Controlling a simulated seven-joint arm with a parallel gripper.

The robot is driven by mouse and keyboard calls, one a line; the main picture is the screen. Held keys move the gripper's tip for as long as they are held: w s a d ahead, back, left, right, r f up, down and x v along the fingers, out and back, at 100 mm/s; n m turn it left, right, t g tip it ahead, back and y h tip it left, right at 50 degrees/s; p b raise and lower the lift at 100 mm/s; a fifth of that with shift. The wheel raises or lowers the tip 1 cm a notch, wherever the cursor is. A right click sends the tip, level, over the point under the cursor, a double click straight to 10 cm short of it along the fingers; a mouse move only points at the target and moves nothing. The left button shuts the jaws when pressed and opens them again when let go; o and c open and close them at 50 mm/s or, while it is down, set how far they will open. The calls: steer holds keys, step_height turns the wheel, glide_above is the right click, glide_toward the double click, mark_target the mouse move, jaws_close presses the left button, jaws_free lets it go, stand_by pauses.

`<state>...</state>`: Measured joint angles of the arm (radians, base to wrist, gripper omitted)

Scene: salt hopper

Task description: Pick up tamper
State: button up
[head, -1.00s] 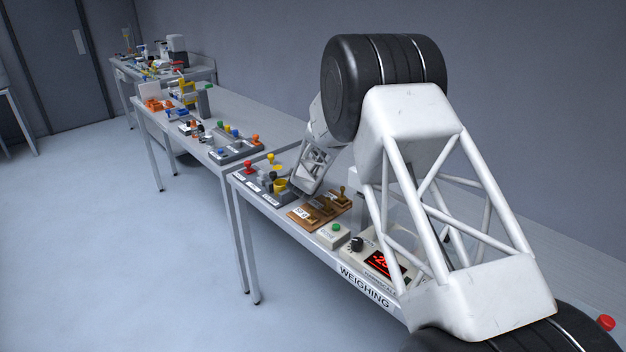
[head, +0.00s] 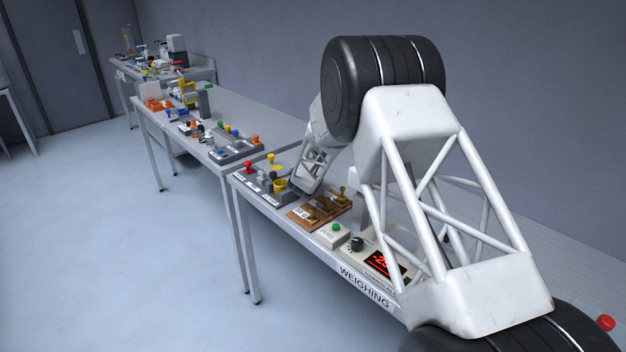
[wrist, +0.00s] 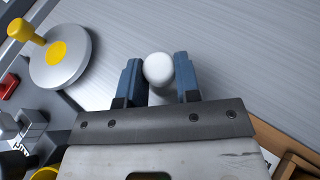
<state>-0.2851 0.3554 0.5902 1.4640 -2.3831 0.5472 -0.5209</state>
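A white round knob (wrist: 158,68), which I take to be the tamper's top, sits between the two blue fingers of my gripper (wrist: 158,76) in the wrist view. The rest of the tamper is hidden below the knob. In the head view my arm hides the fingers and the tamper.
A grey disc (wrist: 60,58) with a yellow handle is at upper left in the wrist view. A wooden board (head: 305,217) with brass pieces, a green-button box (head: 333,235) and a scale (head: 378,262) with red digits stand along the weighing table's front. Bare tabletop (wrist: 245,60) lies right of the fingers.

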steer(key=shift+c, duration=0.6)
steer(key=shift+r, duration=0.1)
steer(key=shift+r, duration=4.9)
steer(key=shift+a, duration=0.1)
